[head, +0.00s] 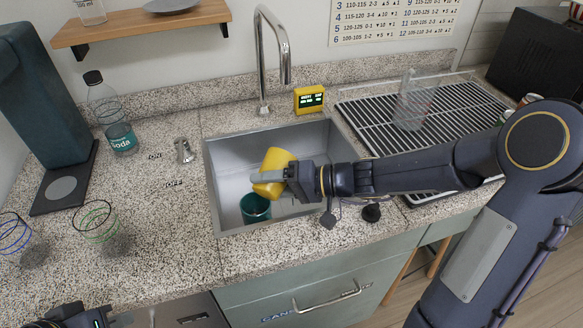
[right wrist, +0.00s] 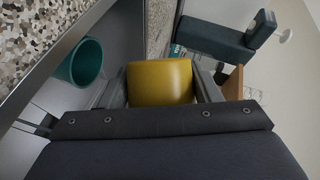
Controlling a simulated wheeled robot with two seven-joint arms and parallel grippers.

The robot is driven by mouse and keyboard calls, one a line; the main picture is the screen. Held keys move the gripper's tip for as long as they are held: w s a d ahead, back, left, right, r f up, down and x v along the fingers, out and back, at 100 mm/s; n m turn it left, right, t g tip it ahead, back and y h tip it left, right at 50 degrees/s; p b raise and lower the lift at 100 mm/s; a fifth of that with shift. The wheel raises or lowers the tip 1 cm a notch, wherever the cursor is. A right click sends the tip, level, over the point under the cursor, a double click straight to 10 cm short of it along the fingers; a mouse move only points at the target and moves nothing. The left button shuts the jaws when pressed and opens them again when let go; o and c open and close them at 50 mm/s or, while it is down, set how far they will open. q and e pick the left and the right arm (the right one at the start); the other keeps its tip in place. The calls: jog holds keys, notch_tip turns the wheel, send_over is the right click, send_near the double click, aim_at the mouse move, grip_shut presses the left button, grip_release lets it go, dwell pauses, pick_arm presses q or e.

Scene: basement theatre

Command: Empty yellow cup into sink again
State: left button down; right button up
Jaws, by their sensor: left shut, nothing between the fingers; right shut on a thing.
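The yellow cup (head: 272,168) is tilted over the metal sink (head: 228,157) in the head view. My right gripper (head: 268,180) is shut on it, reaching in from the right. In the right wrist view the yellow cup (right wrist: 160,82) sits between the two fingers of my right gripper (right wrist: 155,92). I cannot see inside the cup. A teal cup (head: 255,208) stands in the sink below it, and it also shows in the right wrist view (right wrist: 82,62). My left gripper (head: 75,318) is at the bottom left edge, mostly cut off, shut and empty.
A tall faucet (head: 264,60) stands behind the sink, with a yellow display (head: 309,99) beside it. A drying rack (head: 450,112) holding a clear vessel (head: 411,105) is to the right. A soda bottle (head: 118,125), a tap lever (head: 184,150) and striped glasses (head: 95,220) stand left.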

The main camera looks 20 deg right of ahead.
pick_arm(q)
jog(key=shift+w+d+r, duration=0.2)
jog(key=shift+w+r, duration=0.05)
jog(key=shift+w, duration=0.05)
jog(key=shift+w+d+f, duration=0.2)
jog(key=shift+d+f, duration=0.2)
jog(key=shift+d, duration=0.05)
pick_arm(e)
jog(key=shift+w+d+f+m+y, duration=0.2)
jog(key=shift+w+d+m+y, duration=0.25)
jog(key=shift+m, duration=0.25)
pick_arm(q)
jog(key=shift+d+r, duration=0.2)
jog(key=shift+d, duration=0.05)
pick_arm(e)
jog(key=shift+w+d+r+m+y, duration=0.25)
jog(key=shift+r+m, duration=0.3)
jog(key=shift+m, duration=0.15)
